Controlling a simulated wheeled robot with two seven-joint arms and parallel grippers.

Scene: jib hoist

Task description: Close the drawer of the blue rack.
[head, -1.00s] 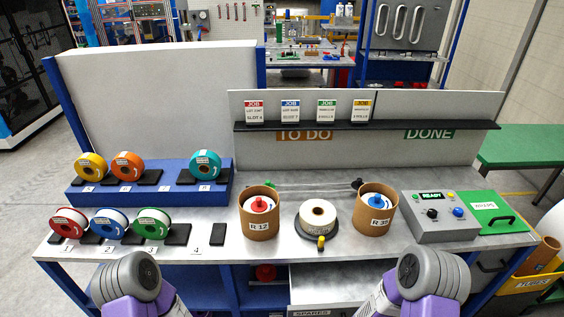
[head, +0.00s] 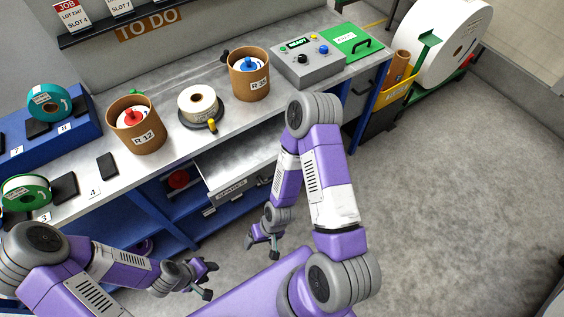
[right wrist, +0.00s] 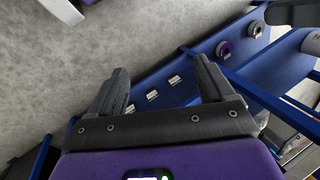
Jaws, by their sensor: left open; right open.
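The drawer (head: 236,162) labelled SPARES is grey and stands out from under the bench top, with part of its inside showing. Its front (head: 232,189) faces my arms. The blue rack (head: 182,208) is the blue frame and shelves below the bench, left of the drawer. My right gripper (head: 262,249) is open and empty, in front of and below the drawer front, apart from it. In the right wrist view its spread fingers (right wrist: 162,82) have nothing between them. My left gripper (head: 211,281) is open and empty, further left and nearer to me.
On the bench top stand a tub labelled R 12 (head: 136,132), a white roll (head: 198,103), a second tub (head: 248,82) and a control box (head: 308,65). A yellow bin (head: 397,90) stands beyond the bench's right end. The floor (head: 450,210) at right is clear.

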